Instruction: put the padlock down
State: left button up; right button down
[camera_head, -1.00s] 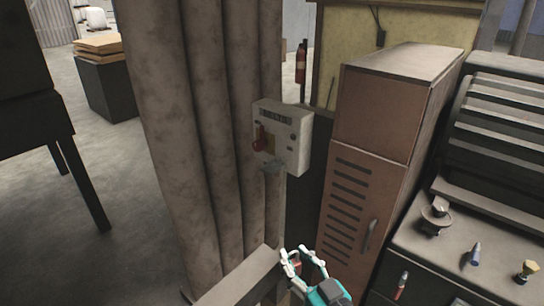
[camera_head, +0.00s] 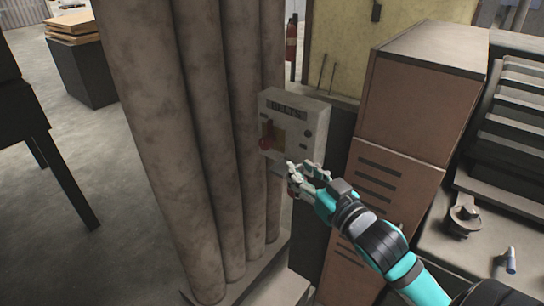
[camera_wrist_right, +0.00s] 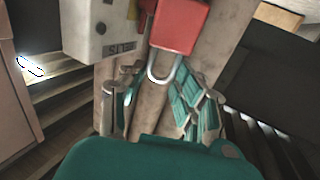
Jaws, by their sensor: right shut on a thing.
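My right gripper (camera_head: 302,174) is shut on the red padlock and holds it up in front of the grey control box (camera_head: 292,118). In the right wrist view the padlock's red body (camera_wrist_right: 180,27) and metal shackle (camera_wrist_right: 166,72) show beyond the gripper's fingers. The box also shows in the wrist view (camera_wrist_right: 90,28). It has a red lever (camera_head: 266,139) on its front. My left gripper is not in view.
Thick pipes (camera_head: 190,130) stand left of the box. A brown cabinet (camera_head: 405,110) stands right of it. A grey workbench (camera_head: 440,240) with small tools is at the right. A fire extinguisher (camera_head: 291,40) is behind. Open floor (camera_head: 110,190) lies at the left.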

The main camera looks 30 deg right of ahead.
jog(key=w+d+f+p, duration=0.1)
jog(key=w+d, duration=0.1)
jog(key=w, duration=0.2)
jog(key=w+d+f+p, duration=0.1)
jog(key=w+f, duration=0.1)
jog(key=w, duration=0.3)
jog(key=w+d+f+p, duration=0.1)
jog(key=w+d+p, duration=0.1)
jog(key=w, duration=0.3)
jog(key=shift+w+d+f, duration=0.2)
jog(key=shift+w+d, duration=0.05)
jog(key=shift+d, duration=0.1)
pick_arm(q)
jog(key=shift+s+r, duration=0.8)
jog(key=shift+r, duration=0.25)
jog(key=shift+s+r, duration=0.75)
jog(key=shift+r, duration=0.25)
pick_arm(e)
jog(key=shift+f, duration=0.2)
jog(key=c, duration=1.2)
grip_release()
jog(key=shift+f, duration=0.1)
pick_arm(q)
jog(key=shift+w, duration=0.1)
